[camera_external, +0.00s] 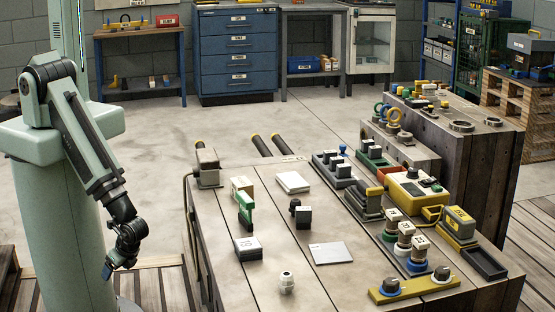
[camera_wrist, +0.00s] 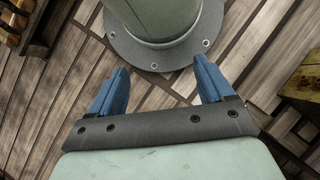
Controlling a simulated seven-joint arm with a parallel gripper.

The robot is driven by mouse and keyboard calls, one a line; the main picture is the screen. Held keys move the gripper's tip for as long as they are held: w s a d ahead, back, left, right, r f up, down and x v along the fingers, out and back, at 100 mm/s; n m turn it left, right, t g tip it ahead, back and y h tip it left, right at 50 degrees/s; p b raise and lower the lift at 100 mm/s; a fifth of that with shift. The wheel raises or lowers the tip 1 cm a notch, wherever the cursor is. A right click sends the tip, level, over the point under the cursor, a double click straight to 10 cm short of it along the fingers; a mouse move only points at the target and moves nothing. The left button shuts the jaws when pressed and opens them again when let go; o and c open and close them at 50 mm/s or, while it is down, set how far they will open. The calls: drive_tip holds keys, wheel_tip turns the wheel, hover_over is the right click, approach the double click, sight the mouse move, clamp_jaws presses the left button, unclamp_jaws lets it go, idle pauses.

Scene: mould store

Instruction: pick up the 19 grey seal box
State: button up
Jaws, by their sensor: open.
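My gripper (camera_external: 107,271) hangs at the left, beside my own base and well clear of the workbench (camera_external: 215,225). In the wrist view, its two blue fingers (camera_wrist: 160,75) are spread wide with nothing between them. Several small grey boxes with pale labels are on the bench. One low dark grey box (camera_external: 248,248) lies near the left front. Another dark grey box (camera_external: 303,216) stands near the middle. The label numbers are too small to read, so I cannot tell which is the 19 grey seal box. No box shows clearly in the wrist view.
Open floor separates my arm from the bench.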

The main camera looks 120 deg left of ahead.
drive_tip(key=w+d+r+m+t+h, duration=0.1)
drive_tip(key=w+d+r+m+t, duration=0.3)
drive_tip(key=w, duration=0.9)
drive_tip(key=w+d+r+m+g, duration=0.1)
drive_tip(key=w+d+r, duration=0.3)
drive_tip(key=w, duration=0.8)
drive_tip(key=w+d+r+m+t+h, duration=0.1)
drive_tip(key=w+d+r+m+t, duration=0.15)
drive_tip(key=w+d+r, duration=0.65)
drive_tip(key=w+d+r+m+t+h, duration=0.1)
drive_tip(key=w+d+r+m, duration=0.2)
drive_tip(key=w+d+r, duration=0.55)
wheel_tip(320, 180, up, 22)
drive_tip(key=n+y, duration=0.2)
drive_tip(key=y, duration=0.1)
hover_over(248, 243)
drive_tip(key=f, duration=0.8)
drive_tip(key=shift+w+d, duration=0.25)
drive_tip(key=shift+d, duration=0.15)
drive_tip(key=shift+s+a+f, duration=0.1)
drive_tip(key=shift+a+f, duration=0.05)
drive_tip(key=shift+f, duration=1.15)
drive_tip(key=shift+s+a+f, duration=0.1)
drive_tip(key=shift+a+f, duration=0.05)
drive_tip(key=shift+f, duration=1.1)
